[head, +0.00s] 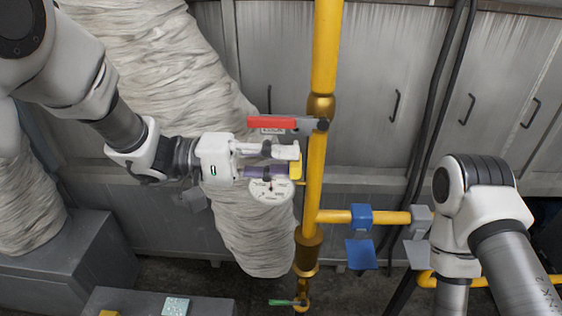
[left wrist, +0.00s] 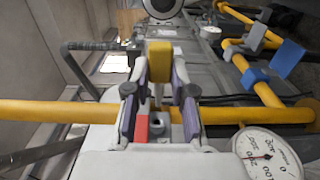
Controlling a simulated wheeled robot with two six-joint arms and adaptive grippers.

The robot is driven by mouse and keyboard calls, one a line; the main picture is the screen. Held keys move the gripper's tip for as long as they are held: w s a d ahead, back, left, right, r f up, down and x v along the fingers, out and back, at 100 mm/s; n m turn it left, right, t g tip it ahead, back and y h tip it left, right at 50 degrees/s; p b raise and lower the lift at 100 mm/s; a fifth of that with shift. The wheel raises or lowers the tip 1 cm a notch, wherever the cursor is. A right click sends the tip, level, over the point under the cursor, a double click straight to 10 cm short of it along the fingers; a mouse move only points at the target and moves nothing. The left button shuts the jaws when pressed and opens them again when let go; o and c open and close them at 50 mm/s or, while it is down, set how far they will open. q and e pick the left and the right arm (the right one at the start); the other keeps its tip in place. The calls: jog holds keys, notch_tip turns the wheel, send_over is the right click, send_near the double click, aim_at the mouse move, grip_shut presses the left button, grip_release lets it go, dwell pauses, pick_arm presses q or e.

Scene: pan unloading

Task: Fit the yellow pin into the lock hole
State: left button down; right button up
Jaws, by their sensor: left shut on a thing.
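The yellow pin (head: 296,166) is held between the fingertips of my left gripper (head: 283,161), which is shut on it. In the left wrist view the yellow block of the pin (left wrist: 160,62) sits between the two finger pads, with a thin grey shaft below it. The red lock handle (head: 271,122) and its grey lock plate (head: 305,125) are on the vertical yellow pipe, above the gripper in the head view. In the left wrist view the lock hole (left wrist: 157,124) shows beside the red handle (left wrist: 141,129), apart from the yellow block. My right gripper is out of view.
The vertical yellow pipe (head: 325,55) stands close to the left gripper's tips. A white round gauge (head: 270,190) is just below the gripper. A blue valve (head: 361,215) sits on the side pipe. Grey cabinets (head: 410,100) stand behind.

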pick_arm(q)
jog(key=shift+w, duration=1.35)
jog(key=shift+b, duration=0.5)
jog(key=shift+w+b, duration=0.35)
jog(key=shift+w, duration=1)
dwell(1.4)
jog(key=c, duration=0.9)
grip_release()
jog(key=a, duration=1.2)
